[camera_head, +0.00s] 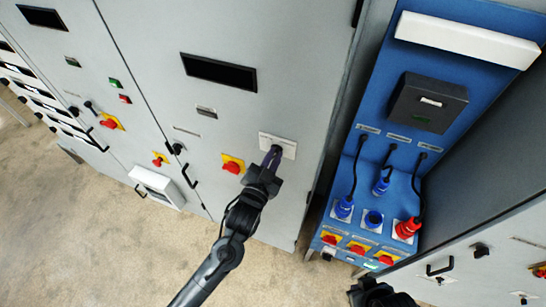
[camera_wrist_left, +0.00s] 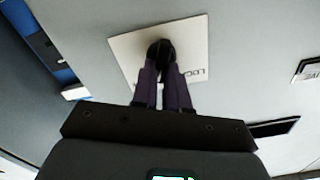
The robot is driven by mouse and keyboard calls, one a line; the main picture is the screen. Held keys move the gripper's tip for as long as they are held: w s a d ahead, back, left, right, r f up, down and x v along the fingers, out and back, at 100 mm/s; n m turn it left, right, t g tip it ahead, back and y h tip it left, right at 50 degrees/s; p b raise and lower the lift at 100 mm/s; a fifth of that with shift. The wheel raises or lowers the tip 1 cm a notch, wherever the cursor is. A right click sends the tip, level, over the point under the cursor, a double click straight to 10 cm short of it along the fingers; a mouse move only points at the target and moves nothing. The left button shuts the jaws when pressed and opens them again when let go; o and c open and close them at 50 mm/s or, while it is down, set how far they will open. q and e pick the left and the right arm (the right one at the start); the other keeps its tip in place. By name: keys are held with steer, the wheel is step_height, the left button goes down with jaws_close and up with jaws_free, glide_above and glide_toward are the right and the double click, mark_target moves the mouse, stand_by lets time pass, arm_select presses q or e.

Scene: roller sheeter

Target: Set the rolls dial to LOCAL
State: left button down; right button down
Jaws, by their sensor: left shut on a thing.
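The rolls dial is a small black knob (camera_wrist_left: 160,47) on a pale square plate (camera_head: 289,148) on the grey cabinet door. In the left wrist view the plate (camera_wrist_left: 126,48) carries upside-down lettering to the right of the knob, partly hidden, that seems to begin "LOC". My left gripper (camera_head: 273,157) is shut on the knob, with its two dark purple fingers (camera_wrist_left: 164,72) on either side of it. The fingers hide part of the knob, and I cannot tell which mark it points at. A dark part of my right gripper (camera_head: 372,293) shows at the bottom edge, its fingers unclear.
A red rotary switch on a yellow plate (camera_head: 232,165) sits just left of the dial. A black display (camera_head: 218,71) is above. A blue socket panel (camera_head: 391,150) with plugs and cables stands to the right. A black door handle (camera_head: 188,177) sticks out at left.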

arm_select(q)
steer(key=n, duration=0.3)
steer(key=n+p, duration=0.1)
steer(key=n, duration=0.6)
steer(key=shift+w+a+n, duration=0.2)
steer(key=shift+a+n, duration=0.2)
steer(key=shift+p, duration=0.3)
steer(key=c, duration=1.1)
jaws_free()
steer(key=shift+c, duration=0.2)
steer(key=shift+s+f, duration=0.1)
steer(key=shift+s, duration=0.05)
steer(key=b+v, duration=0.3)
steer(key=v, duration=0.7)
steer(key=shift+s+a, duration=0.15)
steer(key=shift+s, duration=0.1)
